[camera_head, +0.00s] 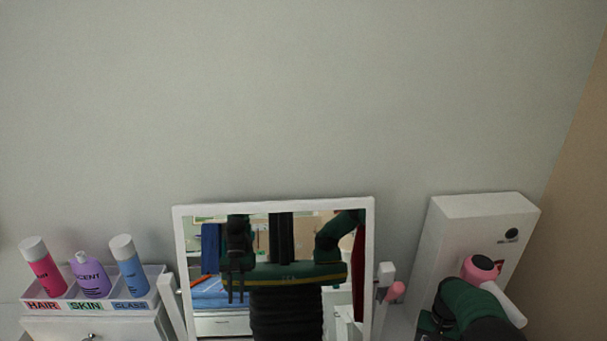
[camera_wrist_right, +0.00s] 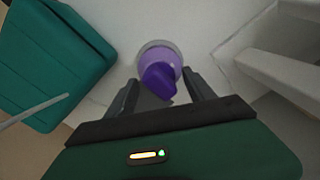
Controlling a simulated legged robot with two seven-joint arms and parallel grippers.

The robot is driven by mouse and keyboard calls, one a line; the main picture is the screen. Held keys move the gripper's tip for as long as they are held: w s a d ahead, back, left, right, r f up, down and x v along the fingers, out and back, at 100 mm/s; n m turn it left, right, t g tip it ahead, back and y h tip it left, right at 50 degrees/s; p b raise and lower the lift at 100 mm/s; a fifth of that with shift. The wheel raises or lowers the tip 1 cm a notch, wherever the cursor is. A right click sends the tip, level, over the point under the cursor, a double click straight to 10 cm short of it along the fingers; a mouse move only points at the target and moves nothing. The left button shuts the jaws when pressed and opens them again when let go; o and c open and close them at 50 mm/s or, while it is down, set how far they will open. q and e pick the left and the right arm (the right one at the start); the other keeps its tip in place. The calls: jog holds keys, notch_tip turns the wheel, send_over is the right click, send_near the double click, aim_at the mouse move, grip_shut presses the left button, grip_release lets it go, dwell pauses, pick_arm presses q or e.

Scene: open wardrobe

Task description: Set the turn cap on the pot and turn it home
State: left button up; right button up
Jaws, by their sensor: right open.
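In the right wrist view a purple turn cap (camera_wrist_right: 158,82) with a raised grip shows between my fingers. A round pale rim (camera_wrist_right: 172,45), apparently the pot's, encircles its far side; whether the cap is seated cannot be told. My right gripper (camera_wrist_right: 160,78) is open, one finger on each side of the cap's grip; no firm contact shows. In the head view my right arm comes in at the bottom right, and its fingers, the cap and the pot are out of sight there. My left gripper is not directly in view; a dark hand shows only in the mirror's reflection.
A white-framed mirror (camera_head: 370,270) stands mid-front. Left of it a labelled organiser (camera_head: 160,296) holds pink, purple and blue bottles. A pink and white hairdryer-like object (camera_head: 481,268) sits before a white box (camera_head: 470,220) beside my right arm. A teal container (camera_wrist_right: 55,60) flanks the cap.

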jog(key=n, duration=0.5)
jog(key=shift+n, duration=0.4)
jog(key=shift+c, duration=0.4)
